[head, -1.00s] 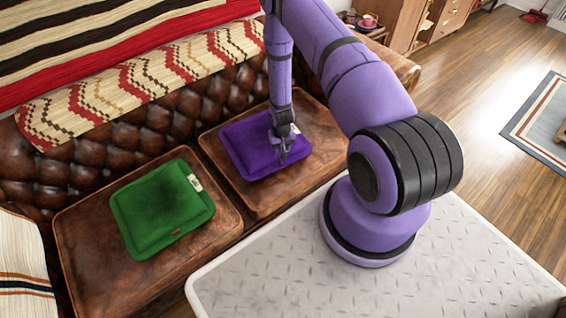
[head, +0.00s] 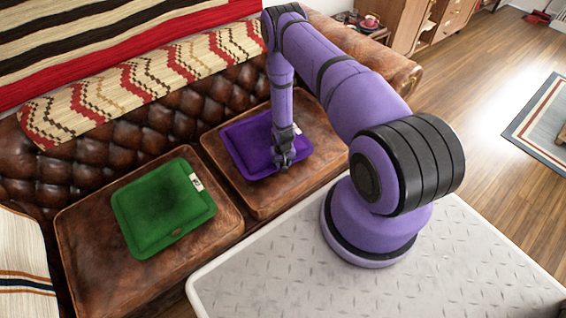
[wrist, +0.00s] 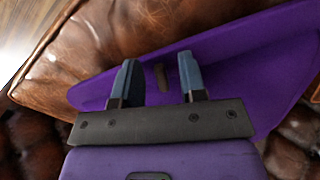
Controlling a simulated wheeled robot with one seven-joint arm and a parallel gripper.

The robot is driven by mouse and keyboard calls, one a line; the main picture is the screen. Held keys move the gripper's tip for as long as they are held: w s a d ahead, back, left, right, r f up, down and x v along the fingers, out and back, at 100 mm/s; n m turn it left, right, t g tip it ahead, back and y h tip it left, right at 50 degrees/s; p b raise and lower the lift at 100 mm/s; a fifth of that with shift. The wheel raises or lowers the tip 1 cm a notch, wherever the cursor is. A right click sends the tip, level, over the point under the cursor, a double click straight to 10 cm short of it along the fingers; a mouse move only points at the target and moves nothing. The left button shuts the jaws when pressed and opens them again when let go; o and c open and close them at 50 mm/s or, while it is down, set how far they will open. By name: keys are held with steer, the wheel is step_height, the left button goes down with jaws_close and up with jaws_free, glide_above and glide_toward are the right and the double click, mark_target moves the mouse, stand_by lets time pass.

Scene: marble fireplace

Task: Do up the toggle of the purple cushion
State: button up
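The purple cushion (head: 245,142) lies flat on the right brown leather seat in the head view. It also fills the middle of the wrist view (wrist: 250,50). My gripper (head: 283,168) points down at the cushion's front edge. In the wrist view my gripper (wrist: 158,75) is open, its two dark fingers well apart. A small brown toggle (wrist: 161,77) shows on the purple cloth between the fingers, touching neither as far as I can see. The gripper hides the toggle in the head view. I cannot tell whether it is fastened.
A green cushion (head: 160,207) with a white tag and a small brown toggle (head: 176,231) lies on the left leather seat (head: 85,270). The tufted sofa back (head: 120,140) with a patterned blanket rises behind. Open wooden floor (head: 480,110) lies to the right.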

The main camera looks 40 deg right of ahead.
steer(key=shift+c, duration=0.4)
jaws_close()
steer(key=shift+d+n, duration=0.15)
steer(key=shift+n, duration=1.45)
steer(key=shift+o, duration=0.4)
jaws_free()
step_height(320, 180, up, 11)
